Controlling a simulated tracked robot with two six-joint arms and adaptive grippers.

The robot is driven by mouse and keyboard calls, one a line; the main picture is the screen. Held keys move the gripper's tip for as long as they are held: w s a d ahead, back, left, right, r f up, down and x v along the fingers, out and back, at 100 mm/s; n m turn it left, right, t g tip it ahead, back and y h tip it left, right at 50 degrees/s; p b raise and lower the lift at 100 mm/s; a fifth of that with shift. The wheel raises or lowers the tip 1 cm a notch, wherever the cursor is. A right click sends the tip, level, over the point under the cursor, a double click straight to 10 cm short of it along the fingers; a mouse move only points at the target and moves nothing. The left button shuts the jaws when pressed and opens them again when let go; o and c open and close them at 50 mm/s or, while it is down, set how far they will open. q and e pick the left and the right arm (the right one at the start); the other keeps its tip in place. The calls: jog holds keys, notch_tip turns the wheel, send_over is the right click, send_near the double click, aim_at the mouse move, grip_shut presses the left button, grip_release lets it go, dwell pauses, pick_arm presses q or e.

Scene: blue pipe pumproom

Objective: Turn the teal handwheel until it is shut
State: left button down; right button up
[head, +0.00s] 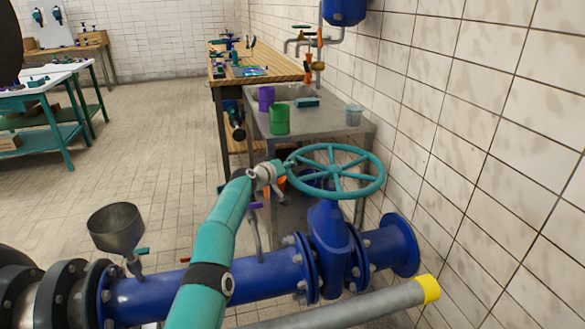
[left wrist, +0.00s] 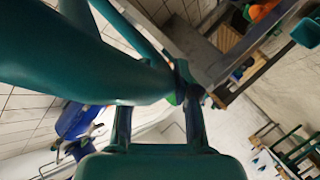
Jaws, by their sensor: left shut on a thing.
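The teal handwheel (head: 337,170) is a spoked ring lying nearly flat on top of a blue valve body (head: 328,235). My left arm comes up from the bottom of the head view, and my left gripper (head: 268,173) is at the wheel's left rim, shut on it. In the left wrist view the teal rim (left wrist: 85,55) runs large across the upper left, with the gripper fingers (left wrist: 158,112) reaching up to it. Part of the grip is hidden behind the rim. My right gripper is not in view.
A blue pipe (head: 165,297) with a grey funnel (head: 116,227) runs along the bottom. A grey tube with a yellow end (head: 428,289) lies in front of the valve. Behind stands a grey bench (head: 350,130) with cups; a tiled wall is close on the right.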

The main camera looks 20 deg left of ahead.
pick_arm(q)
jog(key=shift+f, duration=0.4)
jog(key=c, duration=0.9)
grip_release()
jog(key=shift+a, duration=0.1)
jog(key=shift+r, duration=0.1)
